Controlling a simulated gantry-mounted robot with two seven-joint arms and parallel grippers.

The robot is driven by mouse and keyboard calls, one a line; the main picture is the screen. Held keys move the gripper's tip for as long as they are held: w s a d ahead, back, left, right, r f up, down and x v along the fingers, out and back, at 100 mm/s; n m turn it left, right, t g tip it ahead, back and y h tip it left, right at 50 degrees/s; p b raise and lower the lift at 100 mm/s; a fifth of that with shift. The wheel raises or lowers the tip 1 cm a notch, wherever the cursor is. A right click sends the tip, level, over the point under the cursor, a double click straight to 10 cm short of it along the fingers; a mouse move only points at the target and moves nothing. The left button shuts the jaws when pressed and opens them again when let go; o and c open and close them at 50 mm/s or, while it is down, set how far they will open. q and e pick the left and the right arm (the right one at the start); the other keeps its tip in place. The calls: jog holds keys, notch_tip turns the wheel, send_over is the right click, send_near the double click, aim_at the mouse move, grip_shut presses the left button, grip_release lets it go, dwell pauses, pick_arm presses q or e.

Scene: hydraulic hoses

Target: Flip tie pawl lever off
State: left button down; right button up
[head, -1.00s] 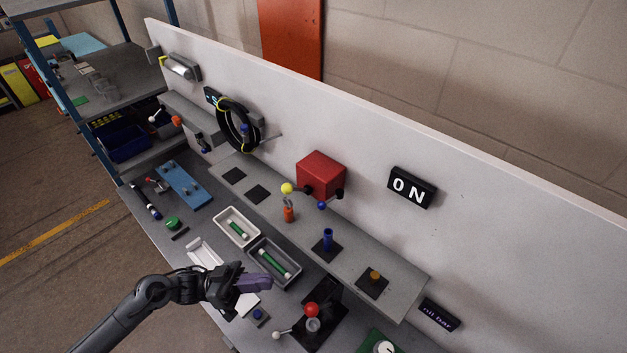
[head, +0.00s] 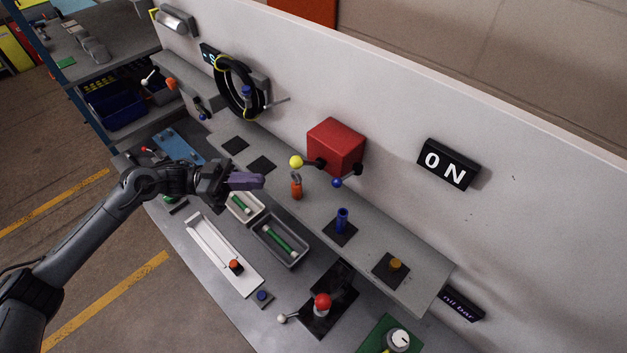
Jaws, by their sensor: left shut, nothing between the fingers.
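No label names the tie pawl lever, so I cannot tell which lever it is. A red box (head: 336,147) on the panel has a yellow ball knob (head: 296,162) and a blue ball knob (head: 337,183) on dark arms. A red ball knob (head: 323,301) stands on a black base on the bench, with a white ball lever (head: 282,318) beside it. A black sign (head: 448,164) reads "ON". My left gripper (head: 258,181) has purple fingers, is shut and empty, and appears above the cream tray, left of the yellow knob. My right gripper is out of view.
A cream tray (head: 259,207) and a grey tray (head: 303,259) hold green tubes. An orange fitting (head: 296,191) and a blue post (head: 342,220) stand on the raised shelf (head: 421,270). A coiled black hose (head: 224,92) hangs on the panel. A white rail (head: 213,255) lies in front.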

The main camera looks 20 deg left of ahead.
pick_arm(q)
jog(key=shift+d, duration=0.1)
jog(key=p, duration=0.5)
send_near(346, 177)
jog(key=d, duration=0.4)
jog(key=shift+s+d+r, duration=0.15)
jog(key=shift+r, duration=0.25)
